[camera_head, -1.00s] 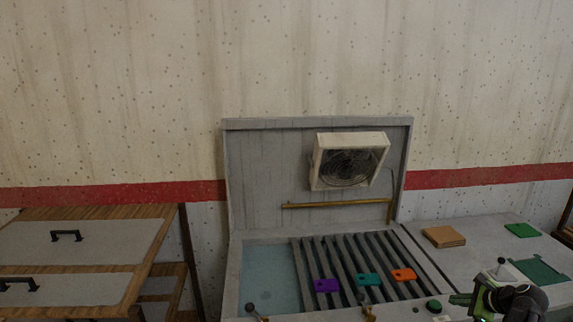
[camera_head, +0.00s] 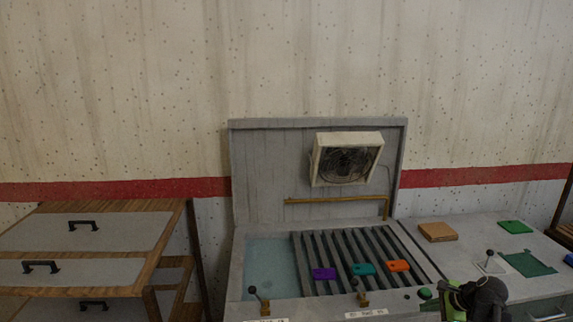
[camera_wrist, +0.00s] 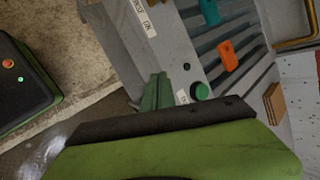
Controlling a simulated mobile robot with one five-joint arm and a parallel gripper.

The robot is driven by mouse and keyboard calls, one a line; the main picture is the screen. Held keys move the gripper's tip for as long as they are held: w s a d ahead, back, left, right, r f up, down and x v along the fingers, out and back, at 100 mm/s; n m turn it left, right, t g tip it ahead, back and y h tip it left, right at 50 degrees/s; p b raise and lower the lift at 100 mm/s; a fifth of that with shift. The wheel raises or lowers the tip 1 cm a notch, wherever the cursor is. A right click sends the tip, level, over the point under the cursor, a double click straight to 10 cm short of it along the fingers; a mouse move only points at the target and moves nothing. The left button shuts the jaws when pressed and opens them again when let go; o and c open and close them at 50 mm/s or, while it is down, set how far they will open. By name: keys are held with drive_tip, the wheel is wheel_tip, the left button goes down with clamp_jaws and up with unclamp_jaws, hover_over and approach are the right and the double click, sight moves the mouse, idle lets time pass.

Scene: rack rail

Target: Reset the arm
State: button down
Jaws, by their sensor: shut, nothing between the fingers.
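My gripper (camera_wrist: 157,92) shows in the wrist view as green fingers closed together with nothing between them. It hangs in front of the grey bench, near the round green button (camera_wrist: 201,91). In the head view my arm is at the lower right, beside the bench front, and its fingertips are hard to make out.
The slatted rack (camera_head: 345,250) carries a purple plate (camera_head: 324,273), a teal plate (camera_head: 363,268) and an orange plate (camera_head: 398,266). A tan block (camera_head: 438,232) lies to the right. A wooden drawer cabinet (camera_head: 90,245) stands left.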

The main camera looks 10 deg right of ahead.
drive_tip(key=a+f+n+g+h, duration=0.1)
drive_tip(key=a+f+n+g, duration=0.1)
drive_tip(key=a+n, duration=0.8)
drive_tip(key=a+f+n+g+h, duration=0.1)
drive_tip(key=a+f+n+g, duration=0.2)
drive_tip(key=a+n, duration=0.7)
drive_tip(key=a+g, duration=0.2)
drive_tip(key=a, duration=1.5)
drive_tip(key=shift+s+a+n, duration=0.3)
drive_tip(key=shift+a+n, duration=0.1)
drive_tip(key=shift+f, duration=0.1)
